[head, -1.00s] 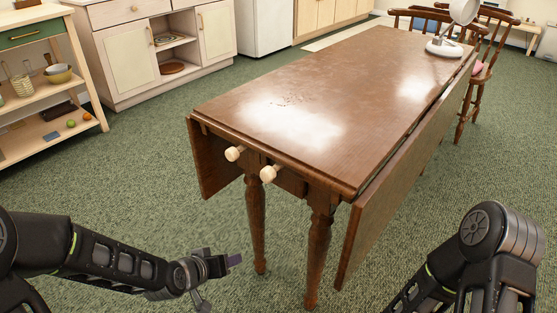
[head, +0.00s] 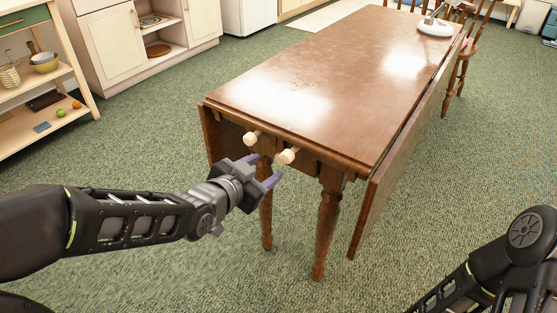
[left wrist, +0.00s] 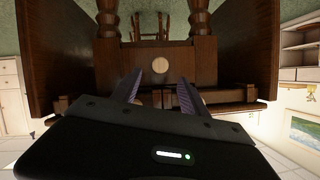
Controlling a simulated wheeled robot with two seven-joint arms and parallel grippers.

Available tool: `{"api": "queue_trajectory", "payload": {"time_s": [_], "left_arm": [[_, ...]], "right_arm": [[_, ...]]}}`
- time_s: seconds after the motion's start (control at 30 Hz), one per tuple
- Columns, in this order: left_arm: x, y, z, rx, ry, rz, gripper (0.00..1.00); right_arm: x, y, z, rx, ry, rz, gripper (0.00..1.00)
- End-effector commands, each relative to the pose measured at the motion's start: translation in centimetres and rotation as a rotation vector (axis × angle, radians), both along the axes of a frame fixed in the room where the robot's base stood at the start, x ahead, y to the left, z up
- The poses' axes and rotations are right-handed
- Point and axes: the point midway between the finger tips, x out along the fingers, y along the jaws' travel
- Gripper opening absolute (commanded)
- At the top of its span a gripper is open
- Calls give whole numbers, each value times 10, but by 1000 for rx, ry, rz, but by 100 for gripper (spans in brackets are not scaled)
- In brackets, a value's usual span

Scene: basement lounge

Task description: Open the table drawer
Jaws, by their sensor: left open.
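The brown wooden drop-leaf table (head: 330,75) stands in the middle of the head view. Two pale round knobs show at its near end, a left knob (head: 251,138) and a right knob (head: 287,156). The drawer front (left wrist: 195,60) looks shut in the left wrist view, with one pale knob (left wrist: 159,66) in sight. My left gripper (head: 267,170) is open and empty, close in front of the table end, its fingers pointing at the knobs. In the left wrist view its fingers (left wrist: 158,88) stand either side of the knob's line, apart from it. My right gripper is out of view.
Table legs (head: 327,220) stand below the near end. A hanging side leaf (head: 385,190) runs along the right. A white lamp base (head: 434,27) stands on the far end. A shelf unit (head: 45,80) is at the left. The green carpet around is clear.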

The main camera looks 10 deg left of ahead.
Motion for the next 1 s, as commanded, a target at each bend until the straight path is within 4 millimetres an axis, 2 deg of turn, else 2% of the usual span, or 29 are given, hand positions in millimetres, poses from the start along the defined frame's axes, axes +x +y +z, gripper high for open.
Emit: {"api": "queue_trajectory", "payload": {"time_s": [0.2,0.37,0.53,0.87,1.0], "left_arm": [[19,-6,-10,-5,4,0,52],[43,-12,-23,-4,3,0,52],[62,-18,-28,-3,1,0,52],[67,-18,-28,-1,1,2,52],[67,-18,-28,-1,1,2,43]], "right_arm": [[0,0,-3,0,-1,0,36],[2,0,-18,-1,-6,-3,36],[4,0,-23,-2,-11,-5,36],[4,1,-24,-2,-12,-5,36],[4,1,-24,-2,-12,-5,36]]}}
